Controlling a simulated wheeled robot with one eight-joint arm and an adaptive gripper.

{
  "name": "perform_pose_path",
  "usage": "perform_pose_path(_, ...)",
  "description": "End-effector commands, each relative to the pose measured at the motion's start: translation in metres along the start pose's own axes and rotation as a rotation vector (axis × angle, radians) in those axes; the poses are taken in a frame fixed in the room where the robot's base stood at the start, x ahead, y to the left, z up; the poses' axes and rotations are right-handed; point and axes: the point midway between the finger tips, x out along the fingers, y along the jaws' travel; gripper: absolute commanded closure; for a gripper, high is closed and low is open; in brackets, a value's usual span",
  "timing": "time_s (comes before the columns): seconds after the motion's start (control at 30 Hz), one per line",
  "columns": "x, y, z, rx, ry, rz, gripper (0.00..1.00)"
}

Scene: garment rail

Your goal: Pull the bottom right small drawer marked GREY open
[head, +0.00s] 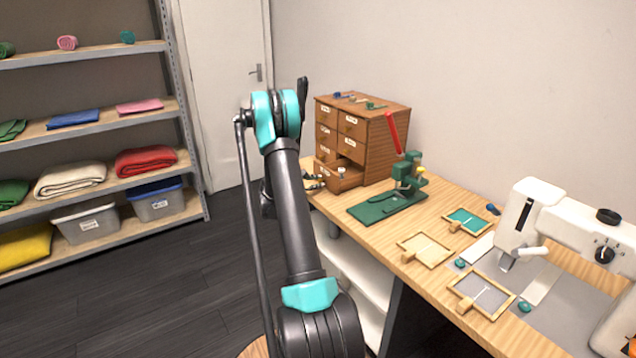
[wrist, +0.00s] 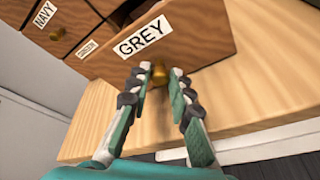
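The small drawer marked GREY (wrist: 203,42) is at the bottom right of the wooden drawer cabinet. It stands partly pulled out, with a dark opening above its front; it also shows in the head view (head: 350,181). Its brass knob (wrist: 160,74) sits below the GREY label. My gripper (wrist: 160,76) has one finger on each side of the knob, and the fingertips appear to close on it. In the head view my gripper (head: 313,183) is at the drawer's front, partly hidden by my arm.
The cabinet (head: 382,140) stands on the wooden workbench (head: 440,205) against the wall. A green press with a red lever (head: 395,195) stands close to the right of the drawer. Small framed trays and a white sewing machine (head: 560,225) are farther right. A shelf (head: 90,130) stands far left.

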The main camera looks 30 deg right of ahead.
Motion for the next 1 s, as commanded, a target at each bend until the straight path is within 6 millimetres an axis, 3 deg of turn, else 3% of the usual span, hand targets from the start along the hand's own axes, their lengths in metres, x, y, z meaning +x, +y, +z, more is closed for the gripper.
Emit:
perform_pose_path(0.13, 0.0, 0.0, 0.0, 0.0, 0.0, 0.0, 0.61)
perform_pose_path(0.53, -0.009, 0.001, 0.0, -0.001, 0.001, 0.002, 0.61)
perform_pose_path(1.0, -0.096, 0.001, -0.001, -0.001, 0.002, 0.003, 0.61)
